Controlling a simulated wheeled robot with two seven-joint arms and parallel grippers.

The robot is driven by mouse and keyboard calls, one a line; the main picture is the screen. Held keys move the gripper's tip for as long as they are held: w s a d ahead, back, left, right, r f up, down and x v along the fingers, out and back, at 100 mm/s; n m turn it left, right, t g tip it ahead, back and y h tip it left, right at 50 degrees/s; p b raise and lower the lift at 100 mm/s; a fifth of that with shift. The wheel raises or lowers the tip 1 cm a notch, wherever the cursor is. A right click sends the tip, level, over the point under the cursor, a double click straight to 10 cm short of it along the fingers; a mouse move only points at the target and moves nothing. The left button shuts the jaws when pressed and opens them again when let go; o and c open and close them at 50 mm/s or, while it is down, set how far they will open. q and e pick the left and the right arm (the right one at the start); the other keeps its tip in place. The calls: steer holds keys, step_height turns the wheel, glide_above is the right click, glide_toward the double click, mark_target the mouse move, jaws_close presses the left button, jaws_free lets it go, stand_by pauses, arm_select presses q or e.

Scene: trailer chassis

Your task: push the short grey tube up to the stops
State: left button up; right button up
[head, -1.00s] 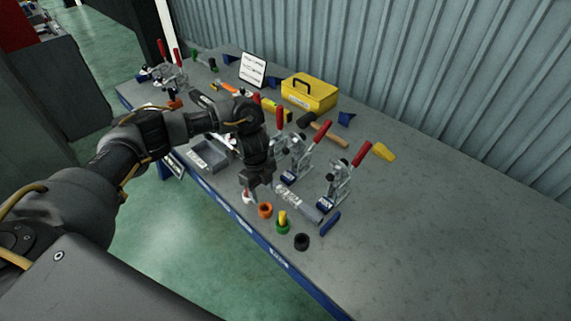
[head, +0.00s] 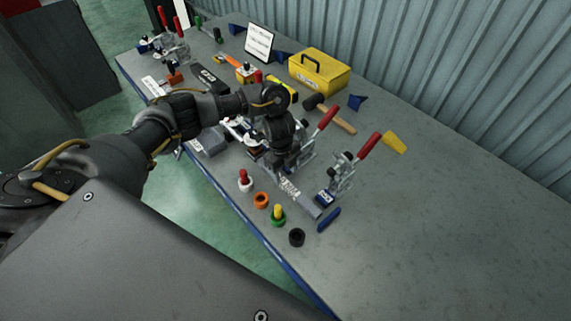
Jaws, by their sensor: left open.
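A short grey tube (head: 299,197) with a white label lies on the bench between the front edge and the toggle clamps. Its right end is close to a blue bar (head: 329,219) and the blue base of the right clamp (head: 325,198); whether it touches either, I cannot tell. I cannot make out which parts are the stops. My left gripper (head: 268,160) points down at the tube's left end, open, its fingertips small and dark. I cannot tell if they touch the tube. My right gripper is not in view.
Toggle clamps with red handles (head: 368,145) stand behind the tube. An orange ring (head: 261,200), a green cup (head: 278,217) and a black ring (head: 297,237) sit along the front edge. A yellow toolbox (head: 319,72) and a mallet (head: 338,121) lie behind. The bench's right side is clear.

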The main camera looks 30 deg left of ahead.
mark_target(293, 189)
arm_select(q)
steer(key=f, duration=0.4)
steer(key=shift+d+f, duration=0.15)
steer(key=shift+d, duration=0.25)
steer(key=shift+s+f, duration=0.1)
steer(key=shift+f, duration=0.85)
jaws_close()
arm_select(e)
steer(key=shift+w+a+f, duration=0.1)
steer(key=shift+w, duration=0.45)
arm_select(q)
steer(key=shift+r, duration=0.1)
steer(key=shift+s+d+p, duration=0.15)
steer(key=shift+d+p, duration=0.25)
steer(key=shift+d, duration=0.2)
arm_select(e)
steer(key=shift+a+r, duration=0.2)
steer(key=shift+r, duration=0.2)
arm_select(q)
steer(key=shift+s+d+p, duration=0.25)
steer(key=shift+d+p, duration=0.1)
steer(key=shift+d, duration=0.3)
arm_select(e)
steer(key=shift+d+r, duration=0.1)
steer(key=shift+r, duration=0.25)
arm_select(q)
steer(key=shift+d, duration=0.1)
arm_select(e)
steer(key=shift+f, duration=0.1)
